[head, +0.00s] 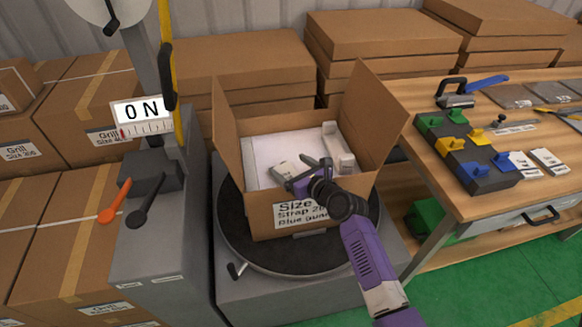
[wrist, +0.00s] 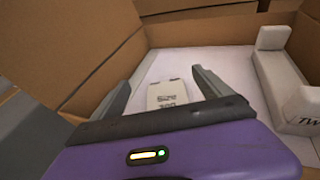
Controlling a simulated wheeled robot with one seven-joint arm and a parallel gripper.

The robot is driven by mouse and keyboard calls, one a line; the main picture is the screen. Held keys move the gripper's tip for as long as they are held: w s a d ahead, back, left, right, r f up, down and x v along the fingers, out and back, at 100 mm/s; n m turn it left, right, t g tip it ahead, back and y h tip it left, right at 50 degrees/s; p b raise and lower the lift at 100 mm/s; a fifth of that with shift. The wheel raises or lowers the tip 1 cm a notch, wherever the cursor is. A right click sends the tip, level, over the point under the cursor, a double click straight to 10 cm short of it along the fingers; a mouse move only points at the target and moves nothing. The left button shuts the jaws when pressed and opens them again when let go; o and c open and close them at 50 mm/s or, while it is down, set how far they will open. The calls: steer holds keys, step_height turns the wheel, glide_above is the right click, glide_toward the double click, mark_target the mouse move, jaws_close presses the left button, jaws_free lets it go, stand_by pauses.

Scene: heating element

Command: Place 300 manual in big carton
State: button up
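The big carton (head: 290,219) stands open on a round black turntable, its flaps up. My gripper (head: 308,174) is inside the carton, low over its white floor. In the wrist view the two fingers of my gripper (wrist: 173,68) are spread apart. A small white manual (wrist: 168,94) printed "Size 300" lies on the white floor between and below them, apart from both fingers. It also shows in the head view (head: 283,172), left of the fingers. Nothing is held.
A long white foam piece (head: 338,148) lies along the carton's right side.

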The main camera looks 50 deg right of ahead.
steer(key=shift+s+a+f, duration=0.15)
steer(key=shift+s+f, duration=0.05)
steer(key=shift+f, duration=0.4)
steer(key=shift+r, duration=0.2)
steer(key=r+v, duration=0.1)
steer(key=v, duration=1.1)
steer(key=s+a+f+n+g, duration=0.1)
steer(key=s+a+f+n, duration=0.2)
steer(key=s+a+n, duration=1.1)
steer(key=s+a+r+n+y, duration=0.1)
steer(key=s+a+r+n, duration=0.1)
steer(key=n, duration=0.6)
steer(key=s+a+r+n+t+y, duration=0.1)
steer(key=s+a+r+n, duration=0.2)
steer(key=s+r+n, duration=0.2)
steer(key=s+a+r+n+y, duration=0.1)
steer(key=s+a+r+n, duration=0.2)
steer(key=s+n, duration=0.3)
steer(key=r+n, duration=0.1)
steer(key=n, duration=0.4)
steer(key=shift+r+p, duration=0.25)
steer(key=shift+p, duration=0.1)
